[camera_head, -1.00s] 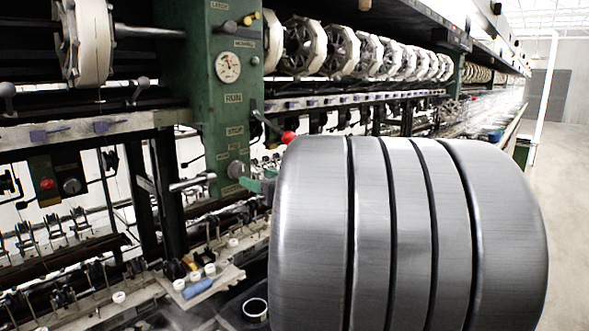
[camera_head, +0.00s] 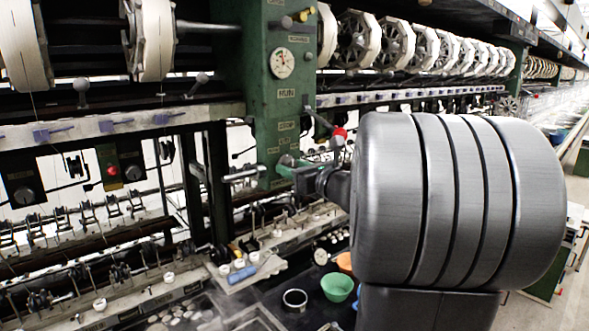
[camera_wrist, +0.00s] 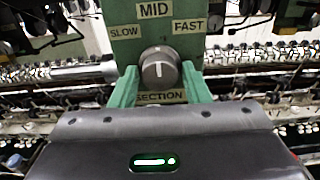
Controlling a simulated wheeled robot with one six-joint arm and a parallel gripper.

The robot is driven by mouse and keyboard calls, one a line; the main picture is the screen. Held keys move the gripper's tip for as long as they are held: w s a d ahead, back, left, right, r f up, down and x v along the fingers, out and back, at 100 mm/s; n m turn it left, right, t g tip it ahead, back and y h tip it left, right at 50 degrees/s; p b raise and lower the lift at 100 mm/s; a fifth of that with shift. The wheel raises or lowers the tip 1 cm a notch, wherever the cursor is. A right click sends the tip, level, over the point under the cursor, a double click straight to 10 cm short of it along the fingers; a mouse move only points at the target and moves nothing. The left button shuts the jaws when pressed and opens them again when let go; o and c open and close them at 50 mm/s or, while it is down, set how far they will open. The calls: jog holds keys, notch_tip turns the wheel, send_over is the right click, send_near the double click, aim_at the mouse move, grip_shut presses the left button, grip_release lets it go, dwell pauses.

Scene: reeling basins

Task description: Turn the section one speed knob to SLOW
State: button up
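The section one speed knob (camera_wrist: 159,69) is a round grey dial with a white line, on a green panel (camera_wrist: 122,48) in the wrist view. Its line stands upright, toward the MID label (camera_wrist: 154,10). The SLOW label (camera_wrist: 124,31) is up and left of the knob, and the FAST label (camera_wrist: 187,26) is up and right. My gripper (camera_wrist: 158,80) has green fingers standing apart, one on each side of the knob, with small gaps visible. In the head view my gripper (camera_head: 293,170) is at the green post, and the knob is mostly hidden there.
A red-tipped lever (camera_head: 339,135) sticks out just above my gripper. A metal bar (camera_head: 243,174) juts out left of it. A green bowl (camera_head: 337,287) and an orange bowl (camera_head: 345,262) stand below. Reels (camera_head: 358,40) line the machine above.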

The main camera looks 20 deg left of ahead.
jog(key=shift+f+n+b, duration=0.1)
jog(key=shift+n+b, duration=0.4)
jog(key=shift+b, duration=0.1)
jog(key=shift+n+b, duration=4)
jog(key=shift+b, duration=0.15)
jog(key=o, duration=0.8)
jog(key=shift+d, duration=0.1)
jog(key=b+v, duration=0.2)
jog(key=v, duration=1.1)
jog(key=shift+s+d+b, duration=0.15)
jog(key=shift+d+b, duration=0.15)
jog(key=shift+b, duration=0.05)
